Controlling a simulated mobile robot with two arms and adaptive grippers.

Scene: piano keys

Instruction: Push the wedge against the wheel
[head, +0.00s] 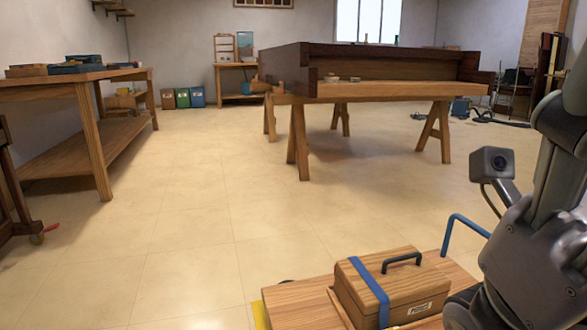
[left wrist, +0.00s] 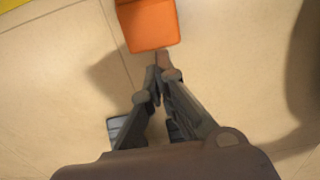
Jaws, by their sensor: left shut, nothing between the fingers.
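In the left wrist view an orange block (left wrist: 148,24), which looks like the wedge, lies on the tiled floor, cut off by the top edge. My left gripper (left wrist: 158,68) is shut and empty, its tips just short of the block's near face; I cannot tell whether they touch it. The left gripper is outside the head view. No wheel shows clearly beside the wedge.
A wooden toolbox (head: 402,285) with a blue strap stands on a low wooden platform (head: 305,300) at the front. A large wooden case (head: 390,62) rests on trestles behind. A workbench (head: 88,80) stands at left. The floor between (head: 190,220) is clear.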

